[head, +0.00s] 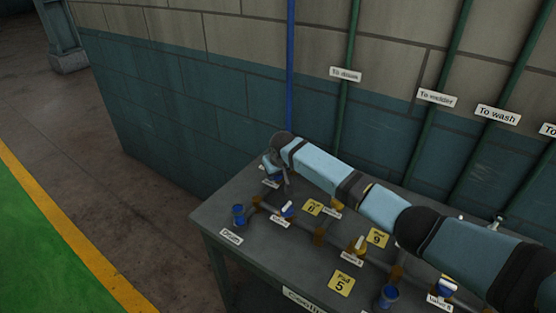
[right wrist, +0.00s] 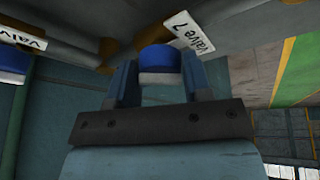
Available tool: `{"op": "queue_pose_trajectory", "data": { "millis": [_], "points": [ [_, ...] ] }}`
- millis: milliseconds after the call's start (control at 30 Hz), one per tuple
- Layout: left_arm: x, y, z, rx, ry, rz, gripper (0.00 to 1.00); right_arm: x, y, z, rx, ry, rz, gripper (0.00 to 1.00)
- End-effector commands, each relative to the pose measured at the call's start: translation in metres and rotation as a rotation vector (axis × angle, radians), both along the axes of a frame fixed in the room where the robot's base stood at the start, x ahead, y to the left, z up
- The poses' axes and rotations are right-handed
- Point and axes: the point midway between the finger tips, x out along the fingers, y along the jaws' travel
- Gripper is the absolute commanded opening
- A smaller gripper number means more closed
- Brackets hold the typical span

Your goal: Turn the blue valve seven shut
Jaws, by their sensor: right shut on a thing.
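The blue handle of valve seven (right wrist: 158,58) shows in the right wrist view, with a pale lower edge and a white "Valve 7" tag (right wrist: 190,32) beside it. My right gripper (right wrist: 157,80) has one finger on each side of the handle and is shut on it. In the head view my right arm reaches in from the right to the far left corner of the bench, and its gripper (head: 273,163) largely hides the valve there. My left gripper is in neither view.
The grey bench (head: 215,205) carries brown pipework, other handles such as a blue one (head: 288,208), blue cups (head: 238,214) and yellow number plates (head: 342,283). A blue pipe (head: 290,70) and green pipes (head: 347,110) run up the wall behind. The floor left of the bench is clear.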

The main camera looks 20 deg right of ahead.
Motion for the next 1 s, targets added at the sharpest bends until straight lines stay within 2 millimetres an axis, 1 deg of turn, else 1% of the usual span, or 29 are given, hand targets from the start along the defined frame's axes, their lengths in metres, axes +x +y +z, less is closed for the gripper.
{"op": "queue_pose_trajectory", "data": {
  "millis": [33, 300, 433, 700, 1000],
  "points": [
    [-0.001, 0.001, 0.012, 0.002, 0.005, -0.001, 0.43, -0.002, 0.004, 0.005, 0.003, 0.005, -0.040, 0.22],
    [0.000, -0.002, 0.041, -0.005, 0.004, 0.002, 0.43, -0.001, 0.006, 0.003, 0.003, 0.006, -0.297, 0.22],
    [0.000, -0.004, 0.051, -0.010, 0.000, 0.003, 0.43, 0.000, 0.006, 0.001, 0.002, 0.005, -0.418, 0.22],
    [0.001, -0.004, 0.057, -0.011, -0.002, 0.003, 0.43, 0.001, 0.007, 0.000, 0.002, 0.004, -0.642, 0.22],
    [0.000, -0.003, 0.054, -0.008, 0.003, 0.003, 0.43, 0.003, 0.006, 0.000, 0.001, 0.002, -0.801, 0.22]
  ]
}}
